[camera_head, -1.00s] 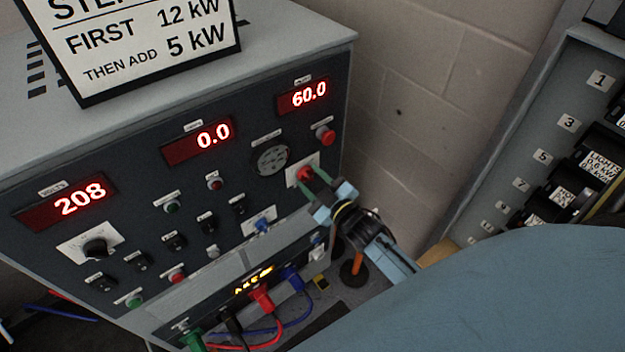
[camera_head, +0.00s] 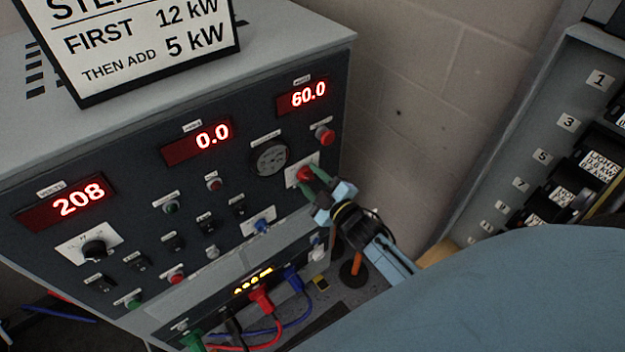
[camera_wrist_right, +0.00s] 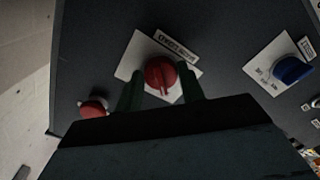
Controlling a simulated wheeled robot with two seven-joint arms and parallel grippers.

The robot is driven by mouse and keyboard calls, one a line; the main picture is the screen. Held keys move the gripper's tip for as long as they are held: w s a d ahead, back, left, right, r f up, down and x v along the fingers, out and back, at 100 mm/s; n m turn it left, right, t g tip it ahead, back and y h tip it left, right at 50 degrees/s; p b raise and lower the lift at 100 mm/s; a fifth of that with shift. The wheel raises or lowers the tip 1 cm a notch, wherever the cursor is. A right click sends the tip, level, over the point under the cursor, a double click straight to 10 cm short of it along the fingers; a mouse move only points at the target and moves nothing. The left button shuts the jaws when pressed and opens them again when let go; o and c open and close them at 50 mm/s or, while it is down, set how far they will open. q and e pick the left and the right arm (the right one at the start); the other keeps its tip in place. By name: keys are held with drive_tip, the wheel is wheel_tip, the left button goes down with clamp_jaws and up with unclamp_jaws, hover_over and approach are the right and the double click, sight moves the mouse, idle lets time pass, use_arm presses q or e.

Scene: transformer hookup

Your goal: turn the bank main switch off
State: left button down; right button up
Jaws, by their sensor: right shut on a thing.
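The bank main switch, a red rotary knob (camera_head: 305,174) on a white plate, sits at the right side of the dark front panel. It also shows in the right wrist view (camera_wrist_right: 161,74), under a label too blurred to read fully. My right gripper (camera_head: 314,182) is at this knob with its green fingertips on either side, shut on it. In the right wrist view the fingers (camera_wrist_right: 160,92) flank the knob and hide part of its plate. My left gripper is not in view.
A red push button (camera_head: 324,136) sits just above the knob. A blue knob (camera_head: 262,225) is lower left. Displays read 208 (camera_head: 79,200), 0.0 (camera_head: 212,137) and 60.0 (camera_head: 308,93). Cables (camera_head: 262,302) plug in below. A breaker panel (camera_head: 570,120) stands at the right.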

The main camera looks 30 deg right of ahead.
drive_tip(key=o, duration=0.9)
drive_tip(key=shift+o, duration=0.2)
drive_tip(key=s+d, duration=0.1)
drive_tip(key=s, duration=1.2)
drive_tip(key=shift+s, duration=0.15)
drive_tip(key=s+a+f+m+g+b, duration=0.1)
drive_tip(key=s+f+m+g, duration=0.2)
drive_tip(key=f, duration=0.7)
drive_tip(key=s+a+f+g+b, duration=0.1)
drive_tip(key=s+f+g, duration=0.3)
drive_tip(key=f, duration=0.6)
drive_tip(key=s+a+f+m+g+b, duration=0.15)
drive_tip(key=s+f, duration=0.35)
drive_tip(key=f, duration=0.5)
drive_tip(key=s+a+f+m+g+b, duration=0.1)
drive_tip(key=s+f+g, duration=0.3)
drive_tip(key=s, duration=0.5)
drive_tip(key=s+a+f+m+g+h, duration=0.1)
drive_tip(key=s+f+g, duration=0.3)
drive_tip(key=s+f, duration=0.4)
drive_tip(key=shift+s+f+m+b, duration=0.3)
drive_tip(key=shift+s+m, duration=0.25)
drive_tip(key=shift+s, duration=0.5)
